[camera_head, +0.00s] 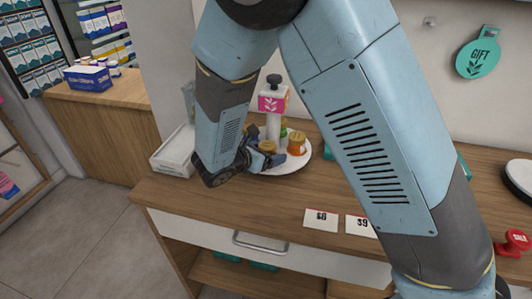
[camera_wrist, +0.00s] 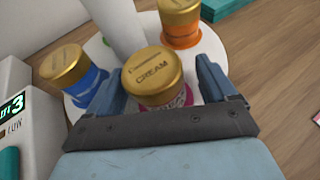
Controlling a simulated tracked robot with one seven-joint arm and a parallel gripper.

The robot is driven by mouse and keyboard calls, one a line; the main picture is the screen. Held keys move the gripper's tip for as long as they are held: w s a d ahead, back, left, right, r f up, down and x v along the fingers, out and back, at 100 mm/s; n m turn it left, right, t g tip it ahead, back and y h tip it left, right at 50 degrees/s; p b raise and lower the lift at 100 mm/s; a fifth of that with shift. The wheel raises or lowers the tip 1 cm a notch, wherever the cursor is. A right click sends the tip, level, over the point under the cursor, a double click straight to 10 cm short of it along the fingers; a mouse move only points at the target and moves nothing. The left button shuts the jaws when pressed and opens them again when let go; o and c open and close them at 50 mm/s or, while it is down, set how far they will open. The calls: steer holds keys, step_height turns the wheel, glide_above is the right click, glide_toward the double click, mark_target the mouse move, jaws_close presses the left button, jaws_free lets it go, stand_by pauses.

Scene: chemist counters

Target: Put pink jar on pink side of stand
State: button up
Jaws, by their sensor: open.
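The pink jar (camera_wrist: 152,76) has a gold lid marked CREAM; a little of its pink body shows beneath. It appears upright at the near edge of the white round stand (camera_wrist: 212,52). My gripper (camera_wrist: 160,80) is open, with one finger on each side of this jar; contact cannot be told. In the head view my gripper (camera_head: 262,158) is at the stand's front left, partly hidden by my arm.
A white device with a small display (camera_wrist: 12,108) is close on the left in the wrist view. A white tray (camera_head: 172,152) is left of the stand. Price cards (camera_head: 321,219) lie at the front of the wooden counter (camera_head: 230,207). A red stamp-like object (camera_head: 514,241) is at the right.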

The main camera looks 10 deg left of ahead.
steer(key=shift+r, duration=0.1)
steer(key=v, duration=1.2)
steer(key=shift+r, duration=0.1)
steer(key=w+d+r+m+g, duration=0.2)
steer(key=d+r+m+g, duration=0.35)
steer(key=d, duration=0.65)
steer(key=w+d+r+m+g, duration=0.1)
steer(key=d+r+m+g, duration=0.2)
steer(key=d+r+m, duration=0.7)
steer(key=s+d+r+m+t+y, duration=0.1)
steer(key=s+d+r+m+y, duration=0.1)
steer(key=s+d+m, duration=0.4)
steer(key=s+d+r+m+t+y, duration=0.1)
steer(key=s+d+r+m+y, duration=0.1)
steer(key=s+d+m+y, duration=0.3)
steer(key=s+d+m, duration=0.1)
steer(key=d+m, duration=0.2)
steer(key=d, duration=0.4)
steer(key=shift+r, duration=0.35)
steer(key=shift+d+t, duration=0.15)
steer(key=shift+t, duration=0.1)
